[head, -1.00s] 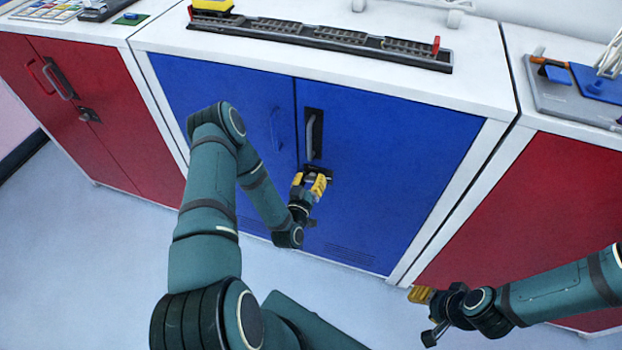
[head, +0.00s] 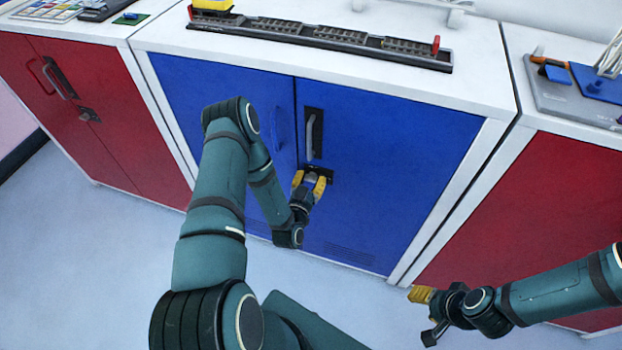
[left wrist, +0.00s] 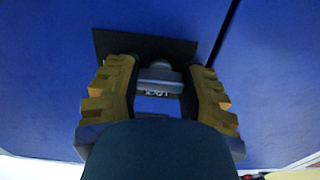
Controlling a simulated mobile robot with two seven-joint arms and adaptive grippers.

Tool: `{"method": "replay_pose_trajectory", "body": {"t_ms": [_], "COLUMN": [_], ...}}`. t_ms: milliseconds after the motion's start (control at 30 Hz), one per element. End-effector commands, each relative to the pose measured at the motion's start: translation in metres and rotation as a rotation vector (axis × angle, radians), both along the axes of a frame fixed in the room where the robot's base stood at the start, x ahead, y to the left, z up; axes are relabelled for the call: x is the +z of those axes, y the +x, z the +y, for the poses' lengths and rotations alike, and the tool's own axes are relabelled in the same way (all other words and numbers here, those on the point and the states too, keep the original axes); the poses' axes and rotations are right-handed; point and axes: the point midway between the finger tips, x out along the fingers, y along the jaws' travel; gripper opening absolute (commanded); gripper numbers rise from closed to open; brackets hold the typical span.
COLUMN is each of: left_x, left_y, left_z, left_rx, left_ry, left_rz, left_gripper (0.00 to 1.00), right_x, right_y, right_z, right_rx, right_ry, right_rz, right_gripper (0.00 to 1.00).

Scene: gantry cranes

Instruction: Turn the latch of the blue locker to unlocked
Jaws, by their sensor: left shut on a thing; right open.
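The blue locker (head: 410,160) stands in the middle of the head view with both doors shut. Its latch (head: 318,172) is a dark plate with a grey knob, below the door handle (head: 312,134) near the seam between the doors. My left gripper (head: 310,184) is at the latch with its yellow fingers on either side of the knob. In the left wrist view the grey latch knob (left wrist: 160,76) sits between the two fingers, and part of a white label shows below it. My right gripper (head: 421,295) is open and empty, low at the right, away from the locker.
Red lockers stand at the left (head: 95,130) and right (head: 530,220). A toy track (head: 320,38) lies on the blue locker's white top. A grey tray (head: 570,95) with tools lies on the right locker. The floor in front is clear.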

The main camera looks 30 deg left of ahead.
Motion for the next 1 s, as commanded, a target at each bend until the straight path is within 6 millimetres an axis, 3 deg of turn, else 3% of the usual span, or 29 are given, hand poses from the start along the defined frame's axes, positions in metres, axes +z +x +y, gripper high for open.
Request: {"method": "replay_pose_trajectory", "body": {"t_ms": [67, 100, 200, 633, 1000], "left_x": [0.000, 0.000, 0.000, 0.000, -0.002], "left_y": [0.000, 0.000, 0.000, -0.008, -0.074], "left_z": [0.000, 0.000, 0.000, -0.002, -0.016], "left_rx": [0.000, 0.000, 0.000, 0.000, 0.005], "left_ry": [0.001, 0.000, 0.000, -0.001, -0.006], "left_rz": [-0.001, -0.001, -0.001, 0.001, 0.006], "left_gripper": [0.07, 0.48, 0.76, 0.76, 0.76], "right_x": [0.000, 0.000, 0.000, 0.000, 0.000], "right_y": [0.000, 0.000, 0.000, 0.000, 0.000], "right_z": [0.000, 0.000, 0.000, 0.000, 0.000], "right_rx": [0.000, 0.000, 0.000, 0.000, 0.000], "right_ry": [0.000, 0.000, 0.000, 0.000, 0.000], "right_rz": [0.000, 0.000, 0.000, 0.000, 0.000], "right_gripper": [0.47, 0.47, 0.47, 0.47, 0.47]}}
